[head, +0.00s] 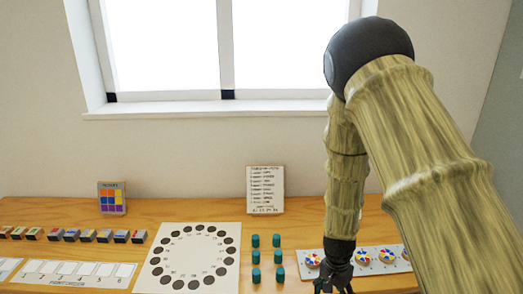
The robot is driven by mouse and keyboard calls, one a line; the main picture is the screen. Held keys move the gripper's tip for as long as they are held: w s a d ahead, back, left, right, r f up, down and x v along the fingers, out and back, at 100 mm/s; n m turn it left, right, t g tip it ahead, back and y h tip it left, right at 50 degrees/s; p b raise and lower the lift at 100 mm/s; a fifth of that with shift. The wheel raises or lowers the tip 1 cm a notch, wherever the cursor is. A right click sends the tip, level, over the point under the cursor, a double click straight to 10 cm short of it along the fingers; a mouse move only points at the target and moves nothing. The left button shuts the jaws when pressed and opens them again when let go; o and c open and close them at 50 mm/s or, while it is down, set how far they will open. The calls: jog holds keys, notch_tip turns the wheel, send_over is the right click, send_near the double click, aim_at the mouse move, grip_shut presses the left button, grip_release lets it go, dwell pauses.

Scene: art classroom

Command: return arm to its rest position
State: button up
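My arm comes in from the right, bends at a dark joint high in the head view and drops toward the wooden table (215,215). My gripper (333,284) is at the lower edge of the view, low over the table's front right part. It is dark and partly cut off by the frame edge, so I cannot tell if its fingers are open or shut, or if they hold anything. It overlaps the left part of a white strip with coloured discs (388,255).
Several teal cylinders (255,257) stand just left of my gripper. A white board with a ring of dark dots (191,257), a numbered card (78,273) and a row of small blocks (71,235) lie further left. Two signs (265,190) (112,198) stand at the back below a window.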

jog(key=s+d+f+n, duration=0.3)
jog(key=s+f+n, duration=0.1)
jog(key=s+f, duration=0.85)
jog(key=s+a+f+n, duration=0.1)
jog(key=s+f+n, duration=0.1)
jog(key=s, duration=0.7)
jog(key=s+a+f+n, duration=0.1)
jog(key=s+f+n, duration=0.2)
jog(key=s, duration=0.7)
jog(key=shift+s+f+y+b, duration=0.15)
jog(key=shift+f+y+b, duration=0.25)
jog(key=shift+f, duration=0.15)
jog(key=shift+d, duration=0.1)
